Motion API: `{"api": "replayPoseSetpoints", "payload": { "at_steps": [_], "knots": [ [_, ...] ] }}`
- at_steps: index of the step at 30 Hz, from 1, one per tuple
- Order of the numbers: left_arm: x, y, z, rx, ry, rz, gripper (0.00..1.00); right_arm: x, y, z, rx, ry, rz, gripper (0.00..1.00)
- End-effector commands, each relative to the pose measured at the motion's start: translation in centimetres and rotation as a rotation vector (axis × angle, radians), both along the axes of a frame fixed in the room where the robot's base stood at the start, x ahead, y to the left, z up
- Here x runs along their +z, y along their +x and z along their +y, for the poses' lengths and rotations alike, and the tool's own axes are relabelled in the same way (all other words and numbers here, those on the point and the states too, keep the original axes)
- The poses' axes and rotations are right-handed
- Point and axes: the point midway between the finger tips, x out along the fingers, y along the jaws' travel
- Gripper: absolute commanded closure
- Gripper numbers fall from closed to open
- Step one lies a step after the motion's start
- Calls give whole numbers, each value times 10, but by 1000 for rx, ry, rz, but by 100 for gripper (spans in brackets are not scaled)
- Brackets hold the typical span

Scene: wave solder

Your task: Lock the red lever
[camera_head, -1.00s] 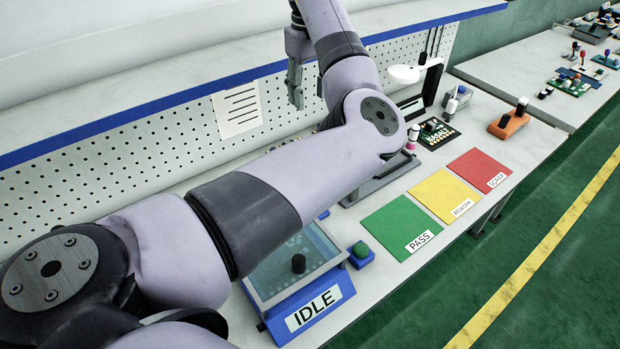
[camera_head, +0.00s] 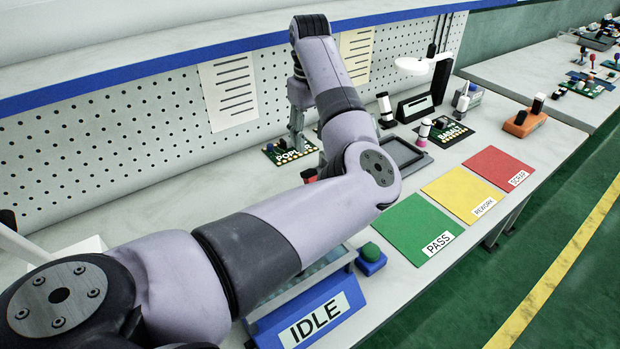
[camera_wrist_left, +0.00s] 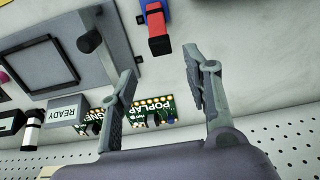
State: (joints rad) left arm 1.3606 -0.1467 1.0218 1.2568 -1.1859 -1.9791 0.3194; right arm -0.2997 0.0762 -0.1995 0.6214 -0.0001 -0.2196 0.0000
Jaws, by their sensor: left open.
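The red lever (camera_wrist_left: 159,44) shows at the top middle of the left wrist view, with a blue part (camera_wrist_left: 152,10) behind it. In the head view only a small red piece (camera_head: 308,174) shows beside my arm, which hides the rest. My left gripper (camera_head: 297,143) points down over the bench near the pegboard. In the left wrist view its two fingers (camera_wrist_left: 165,68) are spread apart with nothing between their tips. The lever lies beyond the fingertips, apart from them. My right gripper is not in view.
A green board (camera_head: 290,151) lies close to my left gripper. A grey frame (camera_head: 425,164), a green button on a blue box (camera_head: 371,254) and the blue IDLE unit (camera_head: 312,315) stand nearby. Green, yellow and red mats (camera_head: 510,164) lie to the right.

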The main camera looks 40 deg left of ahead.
Motion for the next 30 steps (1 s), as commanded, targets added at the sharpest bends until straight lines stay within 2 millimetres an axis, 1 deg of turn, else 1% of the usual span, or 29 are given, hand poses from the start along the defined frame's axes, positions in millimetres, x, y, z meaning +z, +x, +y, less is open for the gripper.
{"api": "replayPoseSetpoints", "payload": {
  "at_steps": [1, 9, 15, 18, 21, 30],
  "knots": [
    [-12, -1, -1, -1, -1, 2, 55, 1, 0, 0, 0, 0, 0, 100],
    [-70, -1, -1, -1, -3, 2, 55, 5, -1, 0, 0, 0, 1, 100],
    [-106, 0, -1, -2, -2, 1, 55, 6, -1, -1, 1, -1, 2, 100],
    [-116, 0, -1, -2, 0, 0, 55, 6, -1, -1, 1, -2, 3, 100],
    [-122, 0, -1, -1, -1, -1, 55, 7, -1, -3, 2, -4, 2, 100],
    [-126, 0, -1, -1, -1, -2, 55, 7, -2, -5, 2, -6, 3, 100]
  ]
}}
